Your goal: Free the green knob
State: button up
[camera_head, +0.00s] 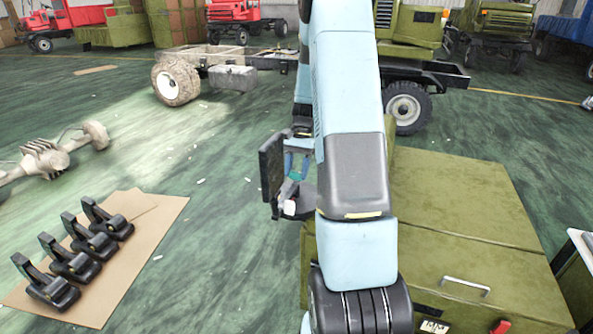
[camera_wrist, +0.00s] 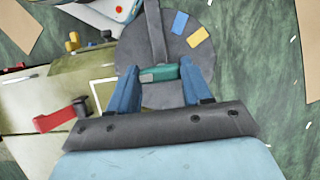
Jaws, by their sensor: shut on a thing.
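The green knob (camera_wrist: 157,74) is between the blue fingertips of my gripper (camera_wrist: 158,82) in the wrist view. The fingers are shut on it from both sides. It sits in front of a round grey disc (camera_wrist: 187,62) that carries a blue and a yellow patch. In the head view my gripper (camera_head: 296,168) hangs beside the left side of the olive box, and a little green shows at its fingers. How the knob is attached behind the fingers is hidden.
In the wrist view a red handle (camera_wrist: 60,117) and yellow knobs (camera_wrist: 72,43) stand on the left. In the head view the olive box (camera_head: 450,215) fills the right. Black pedals (camera_head: 85,245) lie on cardboard (camera_head: 150,235) at left. Trucks stand behind; the floor between is mostly clear.

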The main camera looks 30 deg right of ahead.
jog(key=shift+w, duration=0.1)
dwell(0.3)
jog(key=o, duration=1)
jog(key=shift+o, duration=0.2)
jog(key=v, duration=1.3)
jog(key=shift+d+r, duration=0.15)
jog(key=shift+r, duration=0.2)
jog(key=shift+w, duration=0.1)
